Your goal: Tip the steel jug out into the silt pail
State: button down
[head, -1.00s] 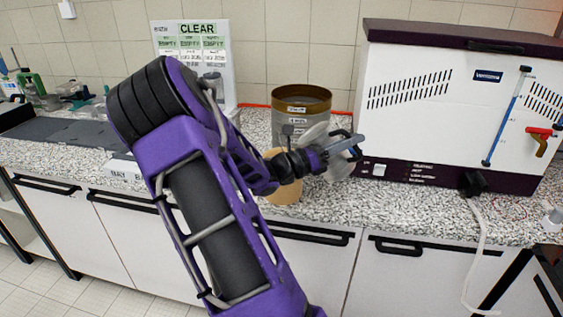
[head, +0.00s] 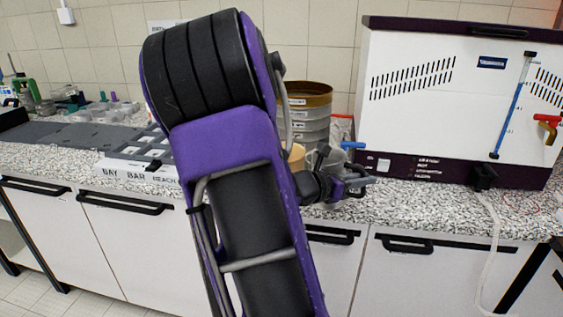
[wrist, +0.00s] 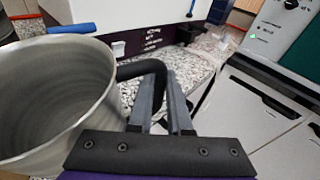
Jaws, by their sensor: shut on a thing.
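The steel jug (wrist: 55,95) fills the left of the wrist view, its open mouth and bare grey inner wall showing; its bottom is out of view. My gripper (wrist: 165,85) is shut on the jug's black handle (wrist: 148,68). In the head view my gripper (head: 352,184) and the jug (head: 326,162) are above the front of the counter, the jug partly hidden by my wrist. A tan round container (head: 297,154) shows partly behind my arm, and I cannot tell whether it is the silt pail. No other pail is clearly visible.
A stack of sieves (head: 309,118) with a brass top stands behind the jug. A grey labelled rack (head: 135,150) is left. The speckled counter (head: 420,208) is clear in front.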

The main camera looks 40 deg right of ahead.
jog(key=r+p, duration=0.1)
jog(key=r+t+y+p, duration=0.1)
jog(key=r+p, duration=0.1)
jog(key=shift+s+a+t, duration=0.15)
jog(key=shift+a+t, duration=0.15)
jog(key=shift+a, duration=0.05)
dwell(0.4)
